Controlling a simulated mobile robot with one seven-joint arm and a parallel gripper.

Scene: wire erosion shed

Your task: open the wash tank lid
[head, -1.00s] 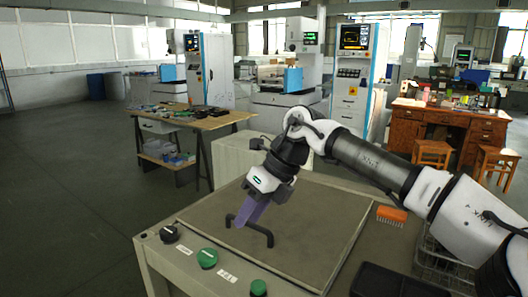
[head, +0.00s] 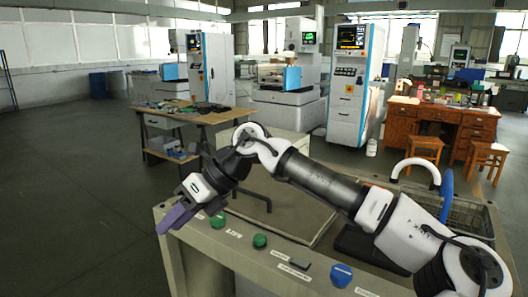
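The wash tank lid (head: 300,217) is a flat grey-brown panel lying level in the top of a pale bench-like tank (head: 205,240). A black bar handle (head: 258,195) stands up from the lid and is partly hidden by my arm. My gripper (head: 176,217) has purple fingers and hangs over the tank's front left edge, left of the handle and apart from it. The fingers are seen side-on, so the gap between them cannot be made out. Nothing shows held in them.
Two green knobs (head: 260,241), a small dark block (head: 300,263) and a blue knob (head: 341,275) line the front edge. A black tray (head: 352,243) and a wire basket (head: 468,213) lie right of the lid. Open floor (head: 70,200) spreads left.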

